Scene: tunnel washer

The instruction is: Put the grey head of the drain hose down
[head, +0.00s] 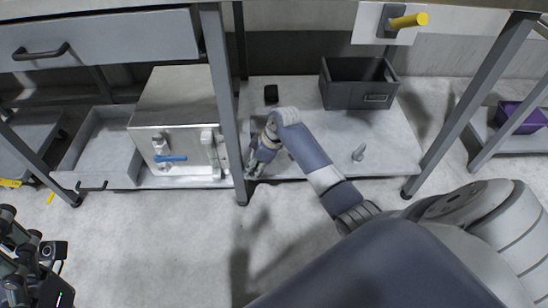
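My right arm reaches from the lower right to the lower shelf (310,165). My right gripper (253,168) is low beside the table's front leg, right of the metal box (180,110). It is small and partly merged with the arm, so its fingers and anything between them cannot be made out. I cannot identify the grey hose head or the hose for certain.
The box has a blue-handled valve (170,158) in front. A dark open bin (358,83) and a small black block (271,94) sit at the shelf's back. A table leg (229,110) stands close to my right gripper. The shelf's right front is mostly clear.

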